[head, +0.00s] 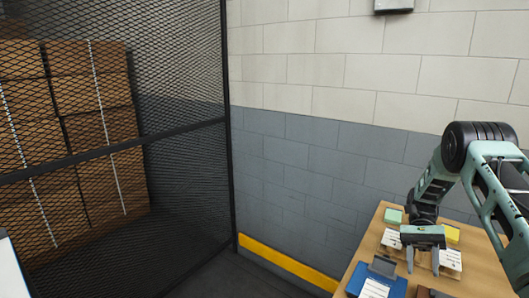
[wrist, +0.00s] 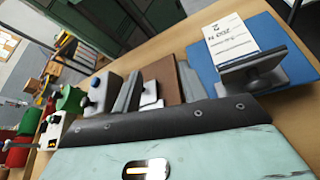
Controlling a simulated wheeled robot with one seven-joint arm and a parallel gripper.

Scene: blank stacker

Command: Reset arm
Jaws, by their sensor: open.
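My gripper (head: 423,260) hangs over the wooden table at the lower right of the head view, its two fingers apart with nothing visible between them. My teal arm bends down to it from the right. In the wrist view, my teal gripper body fills the bottom edge. Below and around the gripper in the head view are white labelled cards (head: 450,260), a green block (head: 393,215) and a yellow block (head: 451,234). A blue plate (head: 362,277) with a dark grey piece and a white card lies at the near left; a blue plate also shows in the wrist view (wrist: 207,73).
The wooden table (head: 478,277) stands by a grey and white block wall. A black mesh cage (head: 180,80) with stacked brown boxes (head: 90,95) is at left. A yellow strip (head: 287,263) runs along the wall's foot. Red and green cylinders (wrist: 70,99) show in the wrist view.

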